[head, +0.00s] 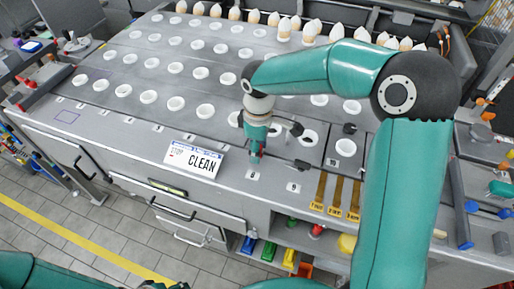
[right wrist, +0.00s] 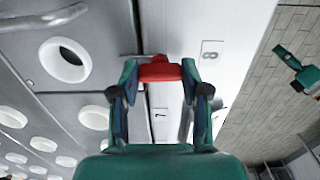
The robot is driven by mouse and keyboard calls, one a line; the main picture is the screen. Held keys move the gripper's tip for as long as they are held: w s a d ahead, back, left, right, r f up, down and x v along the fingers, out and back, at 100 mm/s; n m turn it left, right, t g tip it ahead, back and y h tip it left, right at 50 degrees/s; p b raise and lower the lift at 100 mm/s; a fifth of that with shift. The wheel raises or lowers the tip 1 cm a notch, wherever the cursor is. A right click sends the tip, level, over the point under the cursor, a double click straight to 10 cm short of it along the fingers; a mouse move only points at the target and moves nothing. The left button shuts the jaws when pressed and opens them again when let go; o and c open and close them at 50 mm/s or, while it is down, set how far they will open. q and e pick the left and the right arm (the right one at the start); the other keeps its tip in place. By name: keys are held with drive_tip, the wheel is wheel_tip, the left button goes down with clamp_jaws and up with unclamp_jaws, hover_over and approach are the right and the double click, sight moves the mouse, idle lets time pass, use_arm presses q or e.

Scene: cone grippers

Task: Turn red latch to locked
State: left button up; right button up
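The red latch (right wrist: 160,69) shows in the right wrist view as a short red bar at the front edge of the grey panel. My right gripper (right wrist: 160,72) has a fingertip at each end of it, with no clear gap, and looks shut on it. In the head view my right gripper (head: 255,158) points down at the panel's front edge, near the middle, and hides the latch. Of my left gripper, only a dark part (head: 162,285) shows at the bottom edge of the head view; its fingers cannot be made out.
A white CLEAN sign (head: 194,158) stands left of my right gripper. The grey panel (head: 120,85) has rows of white-rimmed holes, with white-tipped cones along the back. Number labels (right wrist: 161,114) line the front edge. Coloured bins (head: 268,250) sit below.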

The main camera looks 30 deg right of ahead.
drive_tip(key=o, duration=0.4)
drive_tip(key=shift+r, duration=0.15)
wheel_tip(320, 180, up, 12)
drive_tip(key=shift+f, duration=0.15)
idle(0.7)
